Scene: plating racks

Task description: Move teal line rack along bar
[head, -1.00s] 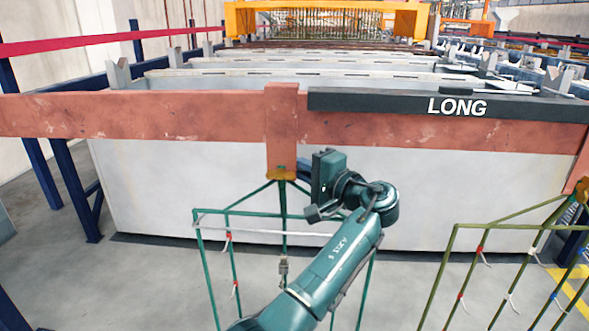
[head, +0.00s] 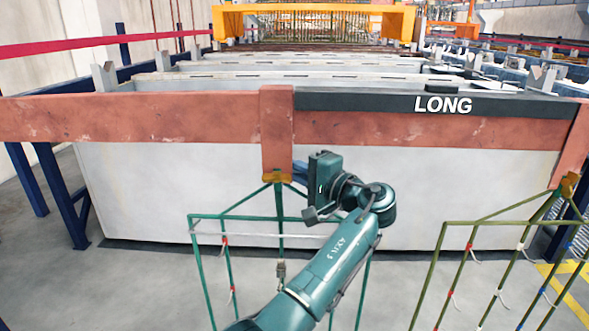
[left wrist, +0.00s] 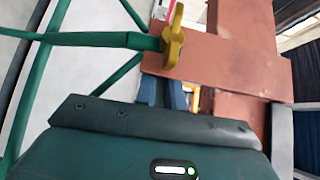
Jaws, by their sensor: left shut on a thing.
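The teal rack (head: 279,225) hangs in front of the long copper-coloured bar (head: 160,118). A copper hanger block (head: 276,130) crosses the bar's face, with a yellow clamp (head: 278,177) at its lower end and the rack's top just below. My left gripper (head: 300,171) is shut just right of the clamp; its grip is mostly hidden behind my wrist. In the left wrist view, the blue-grey fingers (left wrist: 163,95) are close under the yellow clamp (left wrist: 173,38), with a teal rack rod (left wrist: 85,40) running left. My right gripper is out of view.
An olive rack (head: 475,223) hangs at the right from another yellow clamp (head: 569,185). A dark plate marked LONG (head: 385,102) lies along the bar, right of the hanger block. A pale tank wall (head: 150,195) stands behind. Grey floor is open at left.

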